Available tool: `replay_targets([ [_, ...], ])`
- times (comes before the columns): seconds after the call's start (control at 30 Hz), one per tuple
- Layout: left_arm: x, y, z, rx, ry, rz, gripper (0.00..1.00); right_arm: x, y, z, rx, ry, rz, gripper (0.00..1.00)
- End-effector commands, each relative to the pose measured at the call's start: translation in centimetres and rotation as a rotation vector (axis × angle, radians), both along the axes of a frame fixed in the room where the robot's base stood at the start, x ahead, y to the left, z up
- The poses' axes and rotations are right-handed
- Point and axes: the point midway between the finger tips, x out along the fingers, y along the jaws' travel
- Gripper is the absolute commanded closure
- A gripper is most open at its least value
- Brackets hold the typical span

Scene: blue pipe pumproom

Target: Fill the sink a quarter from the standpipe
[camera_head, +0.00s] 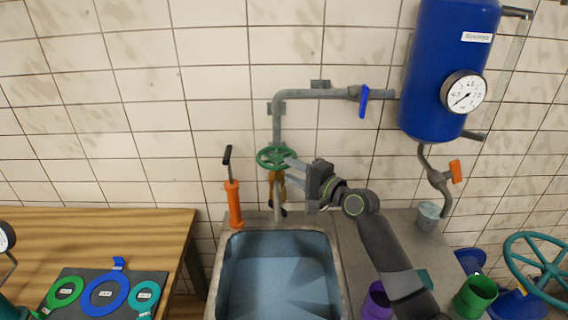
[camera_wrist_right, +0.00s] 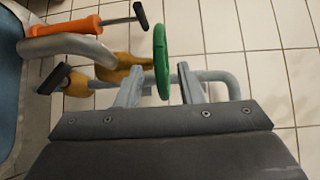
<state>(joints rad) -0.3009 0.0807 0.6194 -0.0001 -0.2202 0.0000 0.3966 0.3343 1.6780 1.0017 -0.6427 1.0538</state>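The steel sink (camera_head: 222,282) is at the bottom centre of the head view. Its inside looks blue-grey; I cannot tell the water level. Behind it stands the grey standpipe (camera_head: 277,130) with a brass valve body (camera_head: 277,186) and a green handwheel (camera_head: 273,157). The handwheel also shows edge-on in the wrist view (camera_wrist_right: 161,62). My right gripper (camera_head: 288,172) reaches in from the right at the wheel. Its fingers (camera_wrist_right: 160,88) are apart, with the wheel's lower rim between them and gaps on both sides. My left gripper is not in view.
An orange hand pump (camera_head: 235,205) stands left of the standpipe. A blue lever (camera_head: 363,101) sits on the pipe to the blue tank (camera_head: 440,70). An orange lever (camera_head: 456,171) hangs below it. A metal cup (camera_head: 428,215) is on the right counter. A wooden table (camera_head: 130,228) is left.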

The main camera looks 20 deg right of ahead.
Motion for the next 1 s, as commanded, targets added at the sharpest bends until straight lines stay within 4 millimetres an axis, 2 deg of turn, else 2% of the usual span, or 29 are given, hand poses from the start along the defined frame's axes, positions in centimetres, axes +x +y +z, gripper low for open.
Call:
replay_targets([
  [0.1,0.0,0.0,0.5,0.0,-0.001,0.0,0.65,1.5,0.9,0.0,0.003,0.001,0.001,0.66],
  [0.3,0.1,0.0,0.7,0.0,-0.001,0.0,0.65,2.8,1.6,-0.1,0.002,0.0,0.001,0.66],
  [0.67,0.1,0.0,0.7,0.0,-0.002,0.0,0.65,3.1,1.8,-0.2,0.001,0.0,0.001,0.66],
  [0.93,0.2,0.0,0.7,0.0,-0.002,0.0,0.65,3.1,1.8,-0.2,0.0,0.0,0.0,0.99],
  [1.0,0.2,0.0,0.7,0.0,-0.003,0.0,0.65,3.1,1.8,-0.2,0.001,0.0,0.0,1.0],
])
